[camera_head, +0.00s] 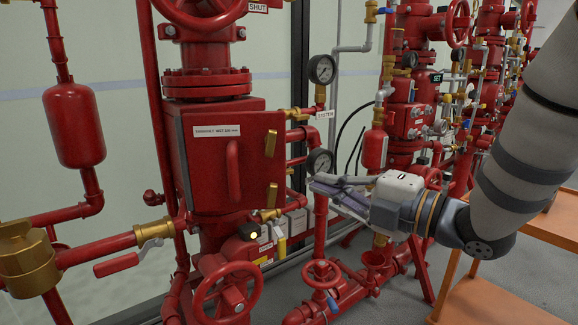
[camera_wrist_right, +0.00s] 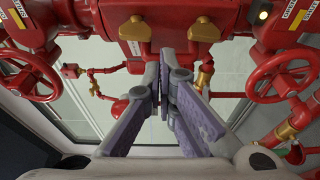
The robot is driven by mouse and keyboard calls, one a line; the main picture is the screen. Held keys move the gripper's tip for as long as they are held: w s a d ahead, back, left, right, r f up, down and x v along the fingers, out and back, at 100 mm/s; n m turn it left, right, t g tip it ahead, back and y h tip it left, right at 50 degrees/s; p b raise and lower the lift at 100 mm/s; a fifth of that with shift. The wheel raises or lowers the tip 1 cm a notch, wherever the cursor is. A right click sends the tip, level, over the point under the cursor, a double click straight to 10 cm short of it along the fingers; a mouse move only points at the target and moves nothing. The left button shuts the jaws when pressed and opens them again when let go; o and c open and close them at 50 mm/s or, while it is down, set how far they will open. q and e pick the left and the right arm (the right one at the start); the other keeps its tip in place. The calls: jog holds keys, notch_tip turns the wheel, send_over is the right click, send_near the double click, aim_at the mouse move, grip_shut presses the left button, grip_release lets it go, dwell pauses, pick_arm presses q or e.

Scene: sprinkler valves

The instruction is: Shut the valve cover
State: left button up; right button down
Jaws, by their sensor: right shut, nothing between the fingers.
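The valve cover (camera_head: 212,160) is the red front plate of the valve body at the centre left in the head view. It has a white label, a red bar handle (camera_head: 233,170) and brass hinge-like pieces (camera_head: 270,143) on its right edge. It lies flat or nearly flat against the body; I cannot tell if a small gap is left. My right gripper (camera_head: 314,184) is shut and empty, to the right of the cover and apart from it. In the right wrist view its fingers (camera_wrist_right: 165,62) point towards the red body and two brass pieces (camera_wrist_right: 135,30).
A red handwheel (camera_head: 227,291) is below the cover, and another (camera_head: 322,273) is below the gripper. An orange table (camera_head: 500,300) is at the lower right. More red valve stations stand behind.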

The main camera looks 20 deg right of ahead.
pick_arm(q)
jog(key=shift+s+f+g+b, duration=0.4)
jog(key=shift+s+f+b, duration=0.15)
jog(key=shift+s+f, duration=0.3)
pick_arm(e)
jog(key=w+a, duration=0.3)
jog(key=w, duration=0.7)
jog(key=shift+w+a, duration=0.2)
jog(key=shift+a, duration=0.15)
jog(key=shift+f, duration=0.1)
